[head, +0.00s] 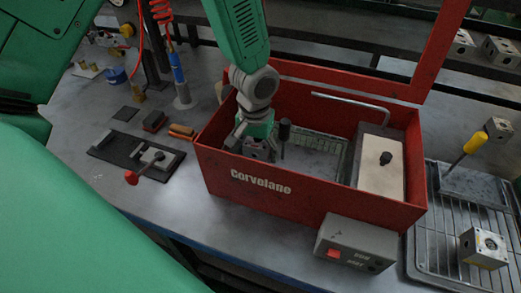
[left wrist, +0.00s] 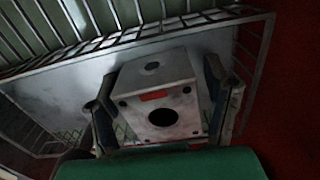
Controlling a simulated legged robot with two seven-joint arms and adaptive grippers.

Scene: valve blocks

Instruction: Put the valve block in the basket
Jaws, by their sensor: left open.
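My left gripper (head: 260,148) reaches down into the red box, at the left end of the wire basket (head: 340,152). In the left wrist view, a grey valve block (left wrist: 160,90) with a round dark hole and a small red mark sits between the two fingers of the gripper (left wrist: 160,72). The fingers are open, one on each side of it. The basket's wire rim (left wrist: 258,50) and pale floor lie around and behind the block. In the head view the gripper largely hides this block. My right gripper is not in view.
The red box (head: 260,187) has high walls and a raised lid frame. A pale block with a black knob (head: 380,180) fills its right end. Another valve block (head: 483,248) sits on the wire rack at right. A switch box (head: 355,243) stands in front.

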